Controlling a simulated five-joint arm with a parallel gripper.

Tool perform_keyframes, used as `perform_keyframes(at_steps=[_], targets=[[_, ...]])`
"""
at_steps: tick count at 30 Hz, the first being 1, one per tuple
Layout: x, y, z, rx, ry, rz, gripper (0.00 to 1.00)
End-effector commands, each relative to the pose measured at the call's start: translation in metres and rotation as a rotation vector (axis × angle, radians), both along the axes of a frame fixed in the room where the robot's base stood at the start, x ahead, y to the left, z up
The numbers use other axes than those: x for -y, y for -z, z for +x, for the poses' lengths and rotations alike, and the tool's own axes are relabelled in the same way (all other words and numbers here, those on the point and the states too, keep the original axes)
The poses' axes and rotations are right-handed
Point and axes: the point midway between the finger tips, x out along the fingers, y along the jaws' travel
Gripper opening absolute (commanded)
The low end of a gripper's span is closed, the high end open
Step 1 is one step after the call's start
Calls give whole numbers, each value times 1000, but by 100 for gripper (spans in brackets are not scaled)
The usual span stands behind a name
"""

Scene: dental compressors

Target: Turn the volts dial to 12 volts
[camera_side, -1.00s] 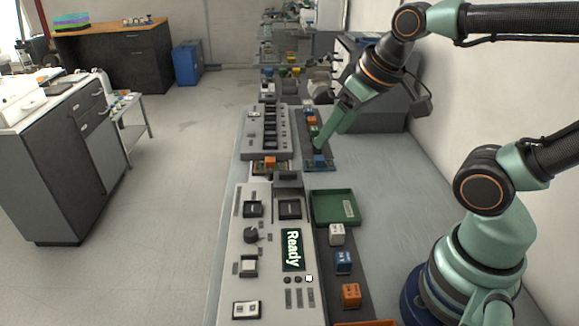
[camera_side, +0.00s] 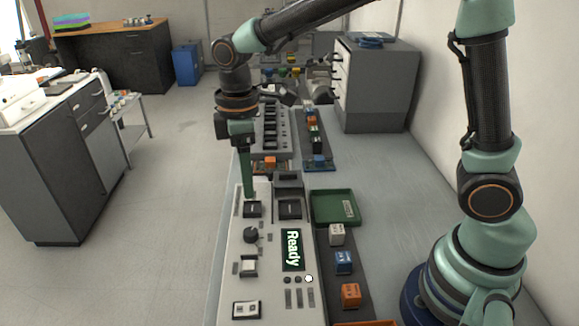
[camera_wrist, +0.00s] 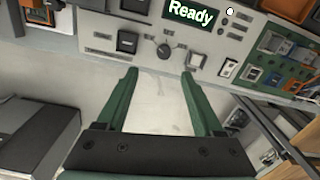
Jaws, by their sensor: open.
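The dial is a dark round knob (camera_side: 251,235) on the pale panel (camera_side: 237,285), left of the green "Ready" display (camera_side: 293,250). In the wrist view the dial (camera_wrist: 163,51) lies just beyond the fingertips, roughly between them. My gripper (camera_side: 249,193) points down over the far left part of the panel, behind the dial in the side view. The gripper in the wrist view (camera_wrist: 159,72) has its two green fingers apart with nothing between them. The dial's markings are too small to read.
Black square sockets (camera_side: 290,208) sit on the panel near the dial. A green tray (camera_side: 335,207) and several small blocks, one orange (camera_side: 351,295), lie to the right. A grey cabinet (camera_side: 376,85) stands behind. The pale bench right of the blocks is clear.

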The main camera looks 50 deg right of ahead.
Motion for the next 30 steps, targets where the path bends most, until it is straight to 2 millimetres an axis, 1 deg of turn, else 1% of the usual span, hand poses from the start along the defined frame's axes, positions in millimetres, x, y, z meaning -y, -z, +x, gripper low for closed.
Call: perform_keyframes(at_steps=[3, 8, 11, 15, 21, 25, 30], targets=[[-6, 8, 2, -18, -36, -6, 69], [-7, 20, 1, -23, -40, -8, 69], [-7, 35, 0, -25, -40, -8, 69], [-8, 62, -2, -25, -39, -8, 69], [-9, 99, -3, -23, -38, -8, 69], [-9, 116, -4, -23, -38, -8, 69], [-10, 126, -4, -20, -38, -7, 69]])
